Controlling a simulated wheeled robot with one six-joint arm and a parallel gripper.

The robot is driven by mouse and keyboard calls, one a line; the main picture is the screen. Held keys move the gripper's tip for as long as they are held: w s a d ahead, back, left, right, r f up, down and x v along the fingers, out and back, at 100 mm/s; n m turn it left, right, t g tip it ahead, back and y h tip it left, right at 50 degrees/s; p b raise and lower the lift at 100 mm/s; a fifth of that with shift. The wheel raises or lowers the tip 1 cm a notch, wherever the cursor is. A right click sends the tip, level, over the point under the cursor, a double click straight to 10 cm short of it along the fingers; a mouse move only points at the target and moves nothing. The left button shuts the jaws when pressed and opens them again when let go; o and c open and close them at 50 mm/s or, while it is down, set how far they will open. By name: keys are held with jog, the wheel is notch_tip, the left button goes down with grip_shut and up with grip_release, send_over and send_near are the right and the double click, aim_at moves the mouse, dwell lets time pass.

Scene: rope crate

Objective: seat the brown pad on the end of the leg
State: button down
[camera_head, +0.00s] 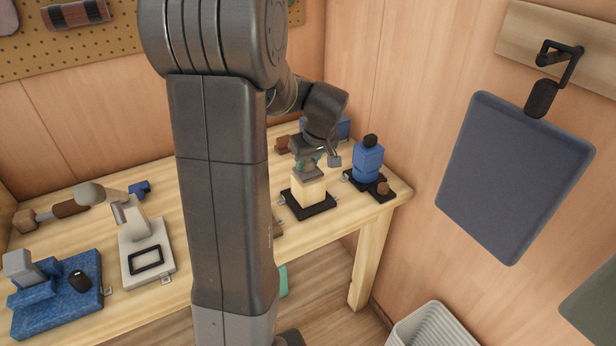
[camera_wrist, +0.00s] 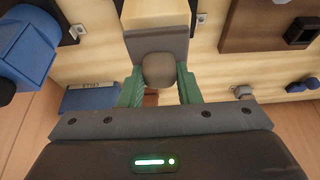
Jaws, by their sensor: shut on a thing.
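The leg (camera_head: 309,189) is a pale wooden block standing upright on a black base, with a grey upper end (camera_head: 307,171). In the wrist view the leg (camera_wrist: 155,12) is at the top, its grey end (camera_wrist: 157,42) just beyond my fingertips. My gripper (camera_head: 310,160) is right above the leg. In the wrist view my gripper's (camera_wrist: 160,80) green fingers are shut on a rounded brown pad (camera_wrist: 160,70). The pad overlaps the edge of the grey end in that view. I cannot tell whether they touch.
A blue fixture (camera_head: 367,160) with a black knob stands close right of the leg, a small brown piece (camera_head: 383,188) on its base. A white stand (camera_head: 146,250), a blue fixture (camera_head: 60,300) and a hammer (camera_head: 52,213) lie left. A ribbed bin (camera_head: 437,328) is below the bench.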

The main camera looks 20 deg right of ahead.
jog(key=shift+f+b, duration=0.45)
jog(key=shift+f, duration=0.05)
dwell(0.3)
jog(key=c, duration=1)
grip_release()
jog(key=shift+o, duration=0.2)
jog(key=v, duration=1.3)
jog(key=shift+r, duration=0.4)
jog(key=shift+s, duration=0.1)
